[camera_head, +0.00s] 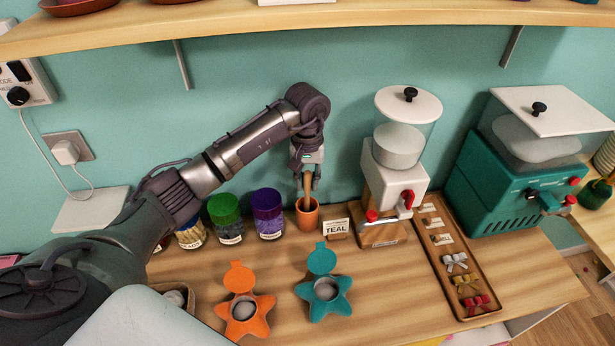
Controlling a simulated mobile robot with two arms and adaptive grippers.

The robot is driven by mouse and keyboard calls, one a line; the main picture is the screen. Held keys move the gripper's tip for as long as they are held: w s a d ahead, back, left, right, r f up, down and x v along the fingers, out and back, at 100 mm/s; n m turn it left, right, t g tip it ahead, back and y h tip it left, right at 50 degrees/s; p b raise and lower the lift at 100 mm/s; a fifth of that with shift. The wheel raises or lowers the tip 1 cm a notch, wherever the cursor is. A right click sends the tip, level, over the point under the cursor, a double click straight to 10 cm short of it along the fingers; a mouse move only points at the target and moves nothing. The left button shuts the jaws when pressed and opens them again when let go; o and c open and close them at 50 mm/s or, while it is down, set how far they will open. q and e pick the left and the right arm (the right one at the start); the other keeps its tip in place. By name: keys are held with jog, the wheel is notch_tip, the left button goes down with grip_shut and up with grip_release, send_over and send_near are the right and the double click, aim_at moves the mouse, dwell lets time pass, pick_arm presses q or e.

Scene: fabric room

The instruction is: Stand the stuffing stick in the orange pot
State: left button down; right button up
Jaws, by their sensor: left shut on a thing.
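The orange pot (307,219) stands on the wooden worktop near the back wall, left of the small TEAL sign. My left gripper (306,180) is right above the pot, pointing down, shut on the wooden stuffing stick (307,198). The stick is roughly upright, and its lower end is inside the pot's mouth. Whether it touches the pot's bottom is hidden by the pot wall. My right gripper is not in view.
The TEAL sign (336,227) and a white dispenser (393,180) stand right. Orange (263,325) and teal (341,303) stars lie in front. A shelf (270,28) hangs above.

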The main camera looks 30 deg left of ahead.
pick_arm(q)
jog(key=shift+f+b, duration=0.25)
jog(key=shift+b, duration=0.05)
jog(key=c, duration=1.3)
grip_release()
jog(key=shift+r, duration=0.1)
jog(key=o, duration=0.3)
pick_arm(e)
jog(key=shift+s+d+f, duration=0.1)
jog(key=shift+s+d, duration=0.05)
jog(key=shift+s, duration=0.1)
pick_arm(q)
jog(key=shift+r, duration=0.1)
